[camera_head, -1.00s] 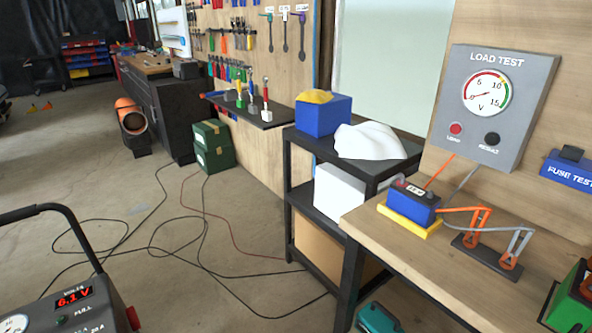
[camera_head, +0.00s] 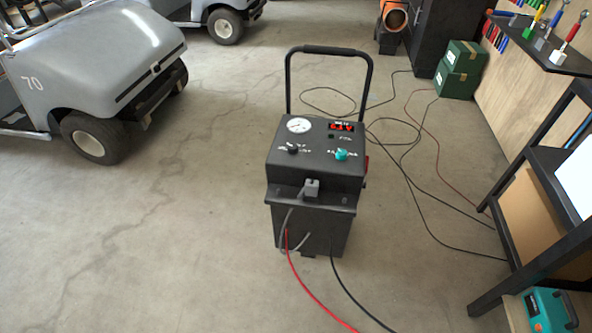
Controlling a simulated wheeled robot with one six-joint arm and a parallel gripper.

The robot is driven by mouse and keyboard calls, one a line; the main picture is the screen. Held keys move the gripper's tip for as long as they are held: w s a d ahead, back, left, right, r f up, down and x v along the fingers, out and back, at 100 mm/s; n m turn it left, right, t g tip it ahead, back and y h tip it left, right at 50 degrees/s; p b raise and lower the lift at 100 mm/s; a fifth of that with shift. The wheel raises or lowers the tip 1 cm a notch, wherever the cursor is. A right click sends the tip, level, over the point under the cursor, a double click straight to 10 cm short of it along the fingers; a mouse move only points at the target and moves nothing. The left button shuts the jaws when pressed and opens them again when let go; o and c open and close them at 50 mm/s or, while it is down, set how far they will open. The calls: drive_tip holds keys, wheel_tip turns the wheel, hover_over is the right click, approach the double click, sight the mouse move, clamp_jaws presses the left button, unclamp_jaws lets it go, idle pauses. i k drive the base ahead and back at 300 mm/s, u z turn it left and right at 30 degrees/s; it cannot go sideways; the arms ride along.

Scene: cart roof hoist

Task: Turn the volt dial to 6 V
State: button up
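The black charger cart (camera_head: 316,150) stands upright on the floor near the middle of the view. My gripper is not in view.
Red and black cables (camera_head: 310,287) run from the charger's front towards me. More cables lie on the floor behind it. A grey cart (camera_head: 95,60) stands at left, a black shelf rack (camera_head: 505,200) at right. Green boxes (camera_head: 460,68) stand at back right. Floor left of the charger is clear.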

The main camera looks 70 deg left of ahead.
sight(294, 148)
drive_tip(key=k, duration=0.2)
drive_tip(key=u, duration=2.95)
drive_tip(key=i, duration=5.1)
drive_tip(key=z, duration=3.95)
drive_tip(key=i, duration=0.5)
drive_tip(key=z, duration=0.15)
